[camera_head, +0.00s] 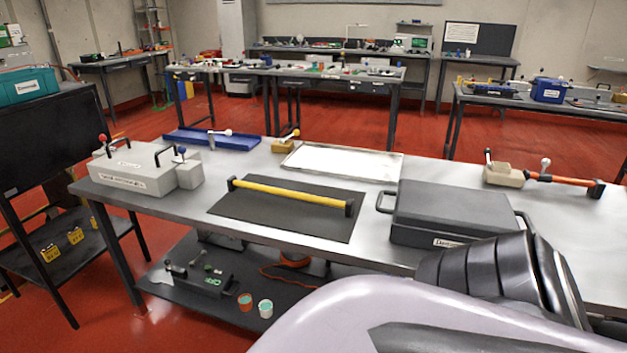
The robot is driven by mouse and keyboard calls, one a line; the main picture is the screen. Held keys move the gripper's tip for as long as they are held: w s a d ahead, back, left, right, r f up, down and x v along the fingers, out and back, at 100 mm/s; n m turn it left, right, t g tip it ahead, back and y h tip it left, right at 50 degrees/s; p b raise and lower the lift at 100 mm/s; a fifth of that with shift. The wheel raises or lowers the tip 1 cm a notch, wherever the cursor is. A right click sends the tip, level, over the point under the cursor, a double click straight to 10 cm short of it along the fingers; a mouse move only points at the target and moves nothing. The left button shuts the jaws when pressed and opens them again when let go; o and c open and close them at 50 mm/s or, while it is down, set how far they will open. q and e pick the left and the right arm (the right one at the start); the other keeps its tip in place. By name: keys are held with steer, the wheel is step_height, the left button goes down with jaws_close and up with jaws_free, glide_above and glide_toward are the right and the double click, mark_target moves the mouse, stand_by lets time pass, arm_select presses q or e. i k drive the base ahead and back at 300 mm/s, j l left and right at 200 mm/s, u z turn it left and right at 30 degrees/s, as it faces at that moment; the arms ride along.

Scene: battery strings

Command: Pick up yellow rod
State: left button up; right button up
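The yellow rod (290,193) has black end caps. It lies on a black mat (240,210) on the metal workbench, slanting slightly down to the right. Nothing covers it. Neither of my grippers is visible. Part of my own body, pale and dark grey, fills the lower right of the head view, in front of the bench's near edge.
A dark grey case (450,208) stands right of the mat. A grey box (130,170) with handles is at the left, with a blue tray (235,140) and a white tray (345,161) behind. An orange-handled tool (565,180) lies far right.

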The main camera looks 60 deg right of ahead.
mark_target(233, 183)
steer(key=z, duration=1.8)
steer(key=i+j+z, duration=0.25)
steer(key=j+z, duration=0.25)
steer(key=i+j+z, duration=0.2)
steer(key=j, duration=0.25)
